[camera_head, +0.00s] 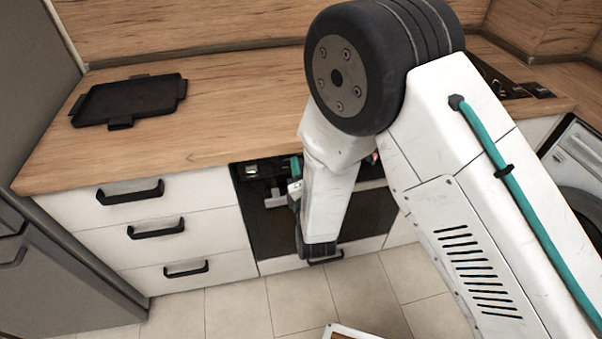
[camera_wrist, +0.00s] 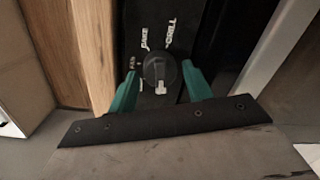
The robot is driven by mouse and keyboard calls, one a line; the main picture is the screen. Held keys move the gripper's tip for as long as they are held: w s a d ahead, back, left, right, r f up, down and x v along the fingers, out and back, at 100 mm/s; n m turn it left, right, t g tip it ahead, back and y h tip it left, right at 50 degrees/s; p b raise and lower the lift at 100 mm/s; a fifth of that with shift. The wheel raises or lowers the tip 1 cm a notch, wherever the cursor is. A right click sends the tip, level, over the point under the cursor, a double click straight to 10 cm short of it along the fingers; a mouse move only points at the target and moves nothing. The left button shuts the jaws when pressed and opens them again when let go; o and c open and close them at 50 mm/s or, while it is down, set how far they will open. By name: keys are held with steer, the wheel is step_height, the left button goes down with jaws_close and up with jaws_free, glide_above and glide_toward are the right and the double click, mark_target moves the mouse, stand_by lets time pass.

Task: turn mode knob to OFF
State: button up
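The mode knob (camera_wrist: 160,70) is a round dark knob on the black oven panel in the wrist view. A white mark shows on its lower side, toward my gripper's base. I cannot make out the word OFF. My gripper (camera_wrist: 160,74) has its two teal fingers on either side of the knob, with a narrow dark gap visible at each side, so it looks open around it. In the head view my arm hides the knob; the oven (camera_head: 268,228) shows below the counter.
The wooden counter (camera_head: 225,110) runs above the panel, with a black tray (camera_head: 130,100) at its left. White drawers (camera_head: 150,230) with black handles stand left of the oven. A grey fridge (camera_head: 50,270) is at far left. Tiled floor (camera_head: 240,310) is in front.

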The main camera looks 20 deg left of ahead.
steer(key=shift+o, duration=0.2)
steer(key=shift+s, duration=0.15)
steer(key=v, duration=0.7)
steer(key=shift+s+d, duration=0.2)
